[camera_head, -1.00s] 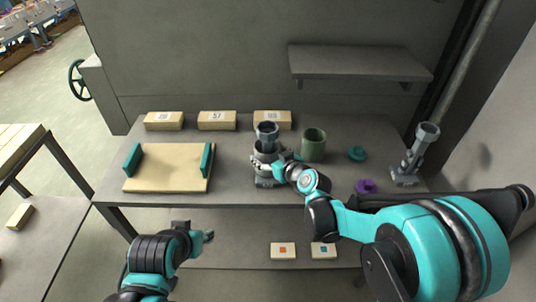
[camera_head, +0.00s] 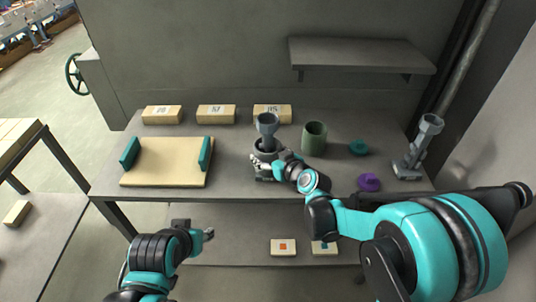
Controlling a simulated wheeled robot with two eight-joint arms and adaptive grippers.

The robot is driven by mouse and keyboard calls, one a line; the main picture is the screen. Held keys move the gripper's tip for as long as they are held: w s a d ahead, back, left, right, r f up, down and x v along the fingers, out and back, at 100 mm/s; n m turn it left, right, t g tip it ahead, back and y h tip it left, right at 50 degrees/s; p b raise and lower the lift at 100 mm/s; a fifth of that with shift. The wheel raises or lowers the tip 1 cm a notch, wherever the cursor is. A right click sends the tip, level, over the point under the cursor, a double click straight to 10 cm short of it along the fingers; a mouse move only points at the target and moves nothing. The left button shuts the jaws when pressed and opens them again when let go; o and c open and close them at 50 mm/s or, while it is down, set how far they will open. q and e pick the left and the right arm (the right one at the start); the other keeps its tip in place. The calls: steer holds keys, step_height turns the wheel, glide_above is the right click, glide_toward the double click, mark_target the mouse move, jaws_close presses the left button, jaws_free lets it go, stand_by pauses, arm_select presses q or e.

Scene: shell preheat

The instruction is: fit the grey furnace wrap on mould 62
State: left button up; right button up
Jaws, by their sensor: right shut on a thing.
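A grey funnel-topped mould (camera_head: 267,124) stands upright near the middle of the table. A grey ring-shaped piece, which looks like the furnace wrap (camera_head: 267,151), is around the mould below its funnel. I cannot tell whether it is fully seated. My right gripper (camera_head: 258,164) is shut on the wrap at its near side, and its fingers partly hide the wrap and the mould's base. A similar grey mould (camera_head: 429,126) stands at the table's right end. No number 62 is readable on either. My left gripper (camera_head: 208,234) is low in front of the table, away from the wrap; its opening is unclear.
A green cylinder (camera_head: 314,139) stands just right of the mould. A teal piece (camera_head: 358,148) and a purple piece (camera_head: 369,182) lie farther right. A board with teal ends (camera_head: 165,172) is at left. Numbered blocks (camera_head: 216,114) line the back.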

steer(key=o, duration=1.2)
steer(key=shift+o, duration=0.2)
steer(key=v, duration=1.2)
